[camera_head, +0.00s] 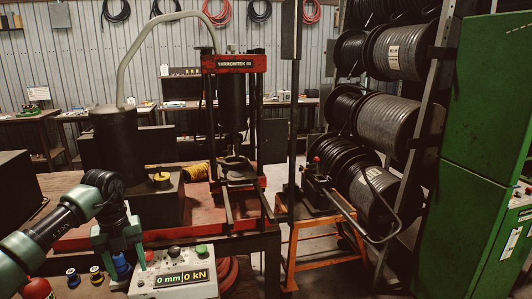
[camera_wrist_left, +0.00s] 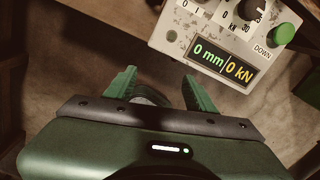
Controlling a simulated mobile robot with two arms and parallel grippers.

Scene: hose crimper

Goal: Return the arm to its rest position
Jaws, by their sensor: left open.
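My left arm comes in from the left in the head view. Its green gripper (camera_head: 121,264) points down beside the control box, over the front of the bench. In the left wrist view the two green fingers (camera_wrist_left: 160,82) are apart, with nothing visibly clamped between them. A blue-topped object (camera_head: 121,266) appears between the fingers in the head view; I cannot tell its distance from them. The control box (camera_head: 172,287) sits just right of the gripper and reads 0 mm and 0 kN; it also shows in the wrist view (camera_wrist_left: 172,38). My right gripper is not in view.
A red press (camera_head: 234,64) stands behind the control box. Small fittings (camera_head: 73,278) and a red knob (camera_head: 37,288) are near the arm. An orange stand (camera_head: 301,233) with a bench tool, hose reels (camera_head: 385,122) and a green cabinet (camera_head: 490,100) are right.

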